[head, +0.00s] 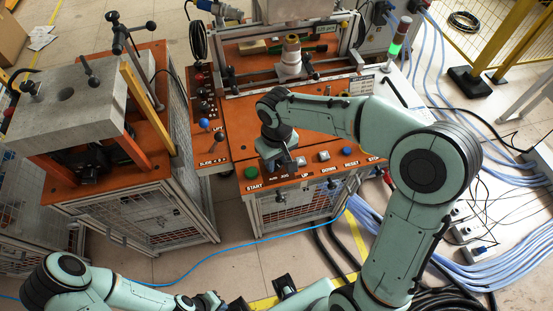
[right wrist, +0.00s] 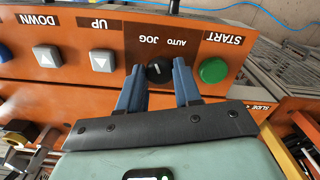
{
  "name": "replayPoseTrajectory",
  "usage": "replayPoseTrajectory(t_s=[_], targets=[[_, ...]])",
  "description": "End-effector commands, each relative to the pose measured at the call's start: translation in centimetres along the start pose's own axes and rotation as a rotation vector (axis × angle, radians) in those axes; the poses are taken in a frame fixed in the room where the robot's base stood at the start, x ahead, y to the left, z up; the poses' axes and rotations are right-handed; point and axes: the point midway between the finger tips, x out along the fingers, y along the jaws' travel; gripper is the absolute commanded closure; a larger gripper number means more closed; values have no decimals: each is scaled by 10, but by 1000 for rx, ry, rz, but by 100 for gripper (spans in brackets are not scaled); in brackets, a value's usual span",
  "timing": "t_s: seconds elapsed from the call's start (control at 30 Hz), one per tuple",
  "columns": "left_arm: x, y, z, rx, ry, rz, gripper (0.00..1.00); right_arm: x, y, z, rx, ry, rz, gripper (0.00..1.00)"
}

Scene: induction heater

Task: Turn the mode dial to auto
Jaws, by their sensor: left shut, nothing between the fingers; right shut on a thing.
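In the head view my right gripper (head: 285,170) covers the dial from above. My left arm reaches in low at the left, and its shut, empty gripper by the bottom edge is hard to make out, well away from the panel.
Grey up and down buttons (head: 302,161) sit right of the dial, with a blue reset button (head: 345,155) further right. A lever with a blue ball (head: 204,123) stands left of the panel. A cart with a grey block (head: 75,85) is at the left. Blue cables cross the floor.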

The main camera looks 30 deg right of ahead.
Motion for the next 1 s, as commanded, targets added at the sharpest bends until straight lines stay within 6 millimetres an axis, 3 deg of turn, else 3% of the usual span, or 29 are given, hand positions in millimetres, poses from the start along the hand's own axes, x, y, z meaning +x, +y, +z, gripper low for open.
replayPoseTrajectory(t_s=[1.0], targets=[[26,-11,6,-4,-12,-4,100,0,0,0,843,2,-1,97]])
